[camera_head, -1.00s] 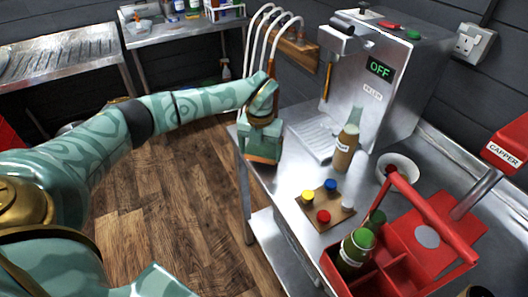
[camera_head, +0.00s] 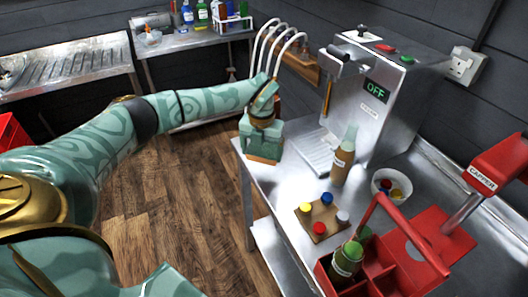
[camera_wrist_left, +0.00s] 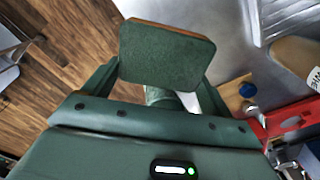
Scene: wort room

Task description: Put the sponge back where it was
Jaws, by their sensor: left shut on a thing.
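My left gripper (camera_head: 262,148) is shut on the sponge, above the near left corner of the metal bench (camera_head: 285,190). The sponge shows a brownish lower side (camera_head: 263,158) in the head view. In the left wrist view the sponge (camera_wrist_left: 165,55) shows a dark green face with a thin orange-brown edge, between the two fingers of the left gripper (camera_wrist_left: 158,85). I cannot tell whether it touches the bench. My right gripper is not in view.
A brown bottle (camera_head: 342,168), a wooden board with several coloured caps (camera_head: 320,220), a bowl of caps (camera_head: 392,186) and a red crate (camera_head: 385,262) stand on the bench. The OFF machine (camera_head: 385,100) stands behind. The bench's front left area is clear.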

